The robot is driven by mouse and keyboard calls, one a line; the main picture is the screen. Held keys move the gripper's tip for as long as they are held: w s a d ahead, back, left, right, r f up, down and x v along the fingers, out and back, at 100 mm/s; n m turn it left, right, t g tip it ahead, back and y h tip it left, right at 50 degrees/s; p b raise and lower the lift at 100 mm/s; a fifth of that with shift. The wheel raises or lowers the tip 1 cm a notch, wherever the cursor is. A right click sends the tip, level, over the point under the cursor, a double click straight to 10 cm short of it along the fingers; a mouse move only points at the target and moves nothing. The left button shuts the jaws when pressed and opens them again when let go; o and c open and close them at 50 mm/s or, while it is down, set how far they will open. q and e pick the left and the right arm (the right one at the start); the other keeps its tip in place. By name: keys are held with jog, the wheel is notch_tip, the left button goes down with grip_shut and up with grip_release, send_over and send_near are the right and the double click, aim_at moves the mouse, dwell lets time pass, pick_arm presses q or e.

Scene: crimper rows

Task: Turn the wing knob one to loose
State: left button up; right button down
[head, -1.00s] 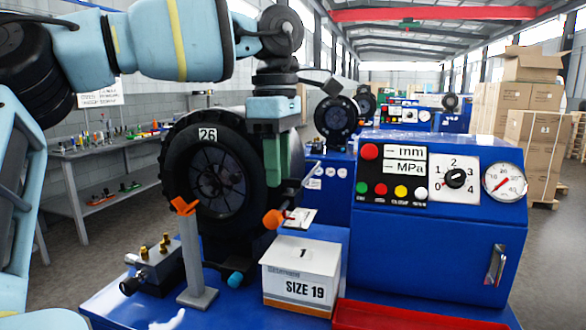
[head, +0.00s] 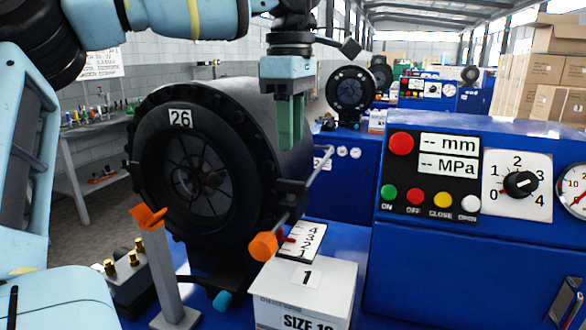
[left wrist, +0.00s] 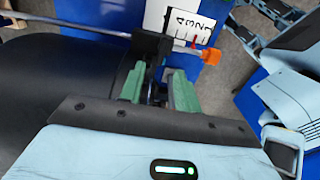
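An orange wing-shaped knob (head: 149,217) sits atop a grey post in front of the black crimper head labelled 26 (head: 190,165). A second orange knob (head: 265,245) is on the rod at the head's lower right, beside a red pointer and a 1 to 4 scale (head: 304,241); it also shows in the left wrist view (left wrist: 210,56). I cannot tell which is wing knob one. No "loose" marking is readable. My left gripper (head: 291,140) points down, above the second orange knob and apart from it. Its green fingers (left wrist: 158,90) are parted and look empty. My right gripper is out of view.
A white box (head: 305,290) marked 1 stands below the scale. The blue control cabinet (head: 400,265) with buttons and a dial (head: 520,184) is at the right. A thin rod (head: 318,168) projects beside the crimper head. A brass-fitted block (head: 130,280) is at lower left.

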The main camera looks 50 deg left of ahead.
aim_at(291, 181)
pick_arm(q)
jog(key=shift+s+d, duration=0.1)
jog(key=shift+f, duration=3.9)
grip_shut()
